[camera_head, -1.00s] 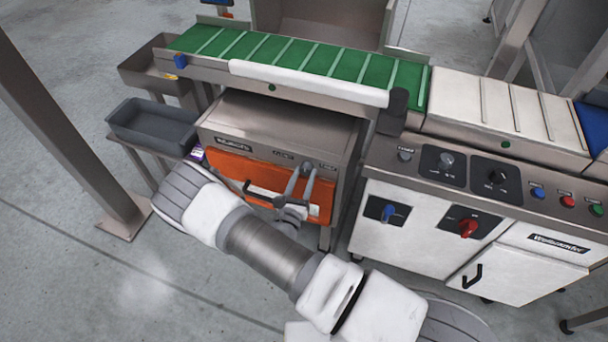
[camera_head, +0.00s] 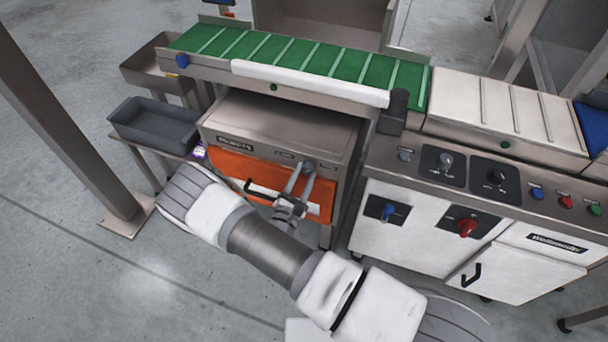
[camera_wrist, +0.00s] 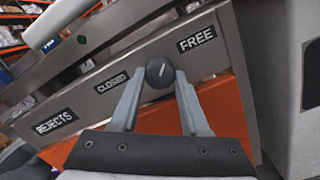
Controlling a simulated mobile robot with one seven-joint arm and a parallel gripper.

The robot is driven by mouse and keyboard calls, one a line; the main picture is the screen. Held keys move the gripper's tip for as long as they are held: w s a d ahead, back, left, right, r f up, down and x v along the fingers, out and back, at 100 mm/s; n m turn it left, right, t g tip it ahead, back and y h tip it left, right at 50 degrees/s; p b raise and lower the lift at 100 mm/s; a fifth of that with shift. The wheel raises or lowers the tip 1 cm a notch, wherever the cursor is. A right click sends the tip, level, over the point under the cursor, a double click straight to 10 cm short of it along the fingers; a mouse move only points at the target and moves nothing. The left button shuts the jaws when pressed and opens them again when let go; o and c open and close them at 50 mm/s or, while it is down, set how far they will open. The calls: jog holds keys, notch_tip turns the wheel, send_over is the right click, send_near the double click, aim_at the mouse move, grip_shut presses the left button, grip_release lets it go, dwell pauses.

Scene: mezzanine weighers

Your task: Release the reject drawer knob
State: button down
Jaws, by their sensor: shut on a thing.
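The reject drawer knob (camera_wrist: 160,72) is a round black knob with a short pale mark on its face. It sits on the grey panel between the CLOSED label (camera_wrist: 111,83) and the FREE label (camera_wrist: 197,39). The mark slants toward the upper right, the FREE side. My gripper (camera_wrist: 158,80) has a finger on each side of the knob and is shut on it. In the head view the knob (camera_head: 309,167) shows at the fingertips.
A green conveyor (camera_head: 290,55) with a white rail runs above the cabinet. A control panel with knobs and buttons (camera_head: 495,178) stands to the right. A grey bin (camera_head: 155,125) and a metal post (camera_head: 60,110) are at the left. Floor in front is open.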

jog(key=shift+f, duration=0.1)
dwell(0.4)
jog(key=shift+c, duration=1.9)
grip_release()
jog(key=p+v, duration=0.2)
jog(key=v, duration=1.5)
jog(key=shift+s, duration=0.25)
jog(key=shift+a, duration=0.15)
